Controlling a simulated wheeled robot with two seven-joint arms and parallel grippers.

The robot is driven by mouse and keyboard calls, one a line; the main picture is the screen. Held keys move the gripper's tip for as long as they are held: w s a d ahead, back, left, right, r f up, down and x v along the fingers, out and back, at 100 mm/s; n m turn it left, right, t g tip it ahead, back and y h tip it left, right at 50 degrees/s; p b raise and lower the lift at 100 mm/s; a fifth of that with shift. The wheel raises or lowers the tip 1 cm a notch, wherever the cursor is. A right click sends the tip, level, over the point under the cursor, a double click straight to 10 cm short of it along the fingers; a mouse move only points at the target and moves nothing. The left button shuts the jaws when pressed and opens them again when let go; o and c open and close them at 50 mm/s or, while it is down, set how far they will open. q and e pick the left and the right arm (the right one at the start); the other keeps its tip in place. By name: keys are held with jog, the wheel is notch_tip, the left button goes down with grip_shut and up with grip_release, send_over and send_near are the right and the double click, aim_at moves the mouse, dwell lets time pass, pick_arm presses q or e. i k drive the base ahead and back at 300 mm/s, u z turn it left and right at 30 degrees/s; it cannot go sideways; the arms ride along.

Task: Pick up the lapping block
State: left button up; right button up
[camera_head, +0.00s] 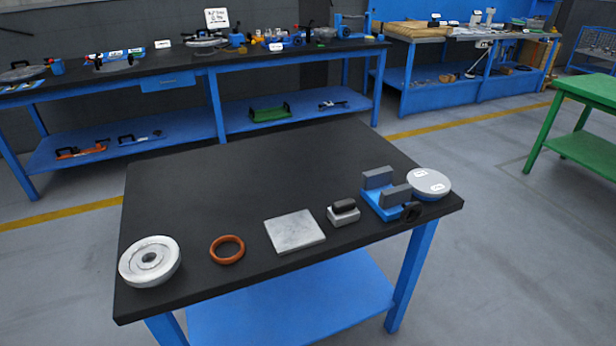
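A small light-grey block with a dark grip on top (343,212), which looks like the lapping block, sits upright on the black table top (250,180) near its front edge. It stands between a flat grey square plate (294,231) on its left and a blue vise-like fixture (385,203) with two grey jaws on its right. It is apart from the plate. Nothing covers it. Neither of my grippers is in view.
A white round flanged part (150,262) and an orange ring (227,250) lie at the left front. A round grey piece with white labels (428,183) is at the right corner, with a dark ring (411,212) by the fixture. The table's back half is clear.

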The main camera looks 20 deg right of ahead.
aim_at(344, 213)
jog(key=z, duration=2.25)
jog(key=i, duration=1.2)
jog(key=u, duration=3.45)
